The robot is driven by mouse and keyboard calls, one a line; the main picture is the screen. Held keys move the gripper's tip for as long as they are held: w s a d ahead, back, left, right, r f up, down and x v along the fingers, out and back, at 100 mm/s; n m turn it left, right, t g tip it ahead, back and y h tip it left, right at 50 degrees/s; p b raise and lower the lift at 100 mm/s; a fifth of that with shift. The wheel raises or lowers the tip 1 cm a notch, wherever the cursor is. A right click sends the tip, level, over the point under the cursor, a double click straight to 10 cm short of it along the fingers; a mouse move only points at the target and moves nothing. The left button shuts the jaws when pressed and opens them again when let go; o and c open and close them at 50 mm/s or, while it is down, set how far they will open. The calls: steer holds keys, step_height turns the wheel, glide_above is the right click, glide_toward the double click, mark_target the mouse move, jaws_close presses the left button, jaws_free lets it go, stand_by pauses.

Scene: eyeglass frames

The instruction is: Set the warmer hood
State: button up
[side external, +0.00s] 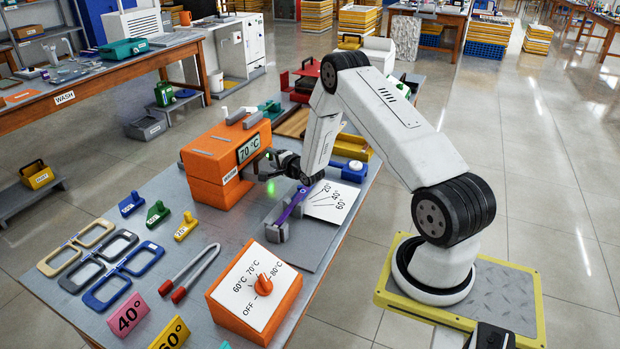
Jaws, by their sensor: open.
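The orange warmer (208,178) stands on the grey bench, and its display (249,148) reads 70 °C. Grey handle-like parts (238,116) sit on its top; I cannot tell for sure which part is the hood. My gripper (262,167) is open, close to the warmer's right end, below and right of the display. Whether it touches the warmer is not clear. A small green light glows just below the gripper. An orange dial box (250,311) at the front carries a knob (263,285) and the marks OFF, 60, 70 and 80 °C.
A purple piece (293,204) lies in a grey fixture beside an angle card (331,203). Several eyeglass frames (88,275), red-handled tongs (195,274), small coloured tagged blocks (158,214) and angle signs (127,316) lie at left and front. Boxes and tools crowd behind the warmer.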

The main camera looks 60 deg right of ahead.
mark_target(262, 164)
steer(key=shift+x, duration=3.6)
jaws_close()
